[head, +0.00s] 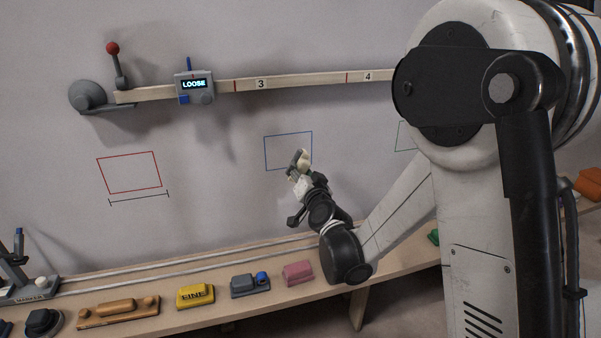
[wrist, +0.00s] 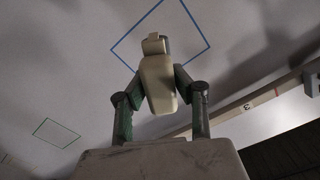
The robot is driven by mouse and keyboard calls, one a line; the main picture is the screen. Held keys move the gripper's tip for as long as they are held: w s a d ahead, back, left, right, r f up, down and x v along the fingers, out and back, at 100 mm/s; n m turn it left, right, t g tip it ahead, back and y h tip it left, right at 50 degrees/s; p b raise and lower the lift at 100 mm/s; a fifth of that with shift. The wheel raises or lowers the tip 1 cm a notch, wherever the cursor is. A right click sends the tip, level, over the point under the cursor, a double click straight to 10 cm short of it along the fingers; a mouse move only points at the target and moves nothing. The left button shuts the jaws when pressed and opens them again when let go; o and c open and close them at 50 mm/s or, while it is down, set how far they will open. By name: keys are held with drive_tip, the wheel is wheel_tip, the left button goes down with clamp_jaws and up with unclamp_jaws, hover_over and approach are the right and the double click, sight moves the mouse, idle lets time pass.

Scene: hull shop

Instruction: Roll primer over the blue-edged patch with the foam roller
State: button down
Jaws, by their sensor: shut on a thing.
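The blue-edged patch (head: 280,150) is a blue outline on the pale grey wall, with its inside the same grey as the wall. It also shows as a tilted blue outline in the wrist view (wrist: 183,18). My gripper (head: 304,182) is shut on a cream and grey tool, apparently the foam roller (head: 297,160). In the head view the tool overlaps the patch's lower right part. In the wrist view the tool's cream body (wrist: 157,84) stands between my two fingers and covers the patch's lower corner. I cannot tell whether the tool touches the wall.
A red outline (head: 130,173) is to the left; a green one (head: 402,136) is partly behind my arm. A wooden rail (head: 300,82) with a "LOOSE" slider (head: 194,86) runs above. The bench below holds a yellow block (head: 195,296), a pink block (head: 298,273) and other tools.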

drive_tip(key=shift+p+x, duration=0.4)
drive_tip(key=shift+x, duration=2.2)
drive_tip(key=c, duration=2)
unclamp_jaws()
clamp_jaws()
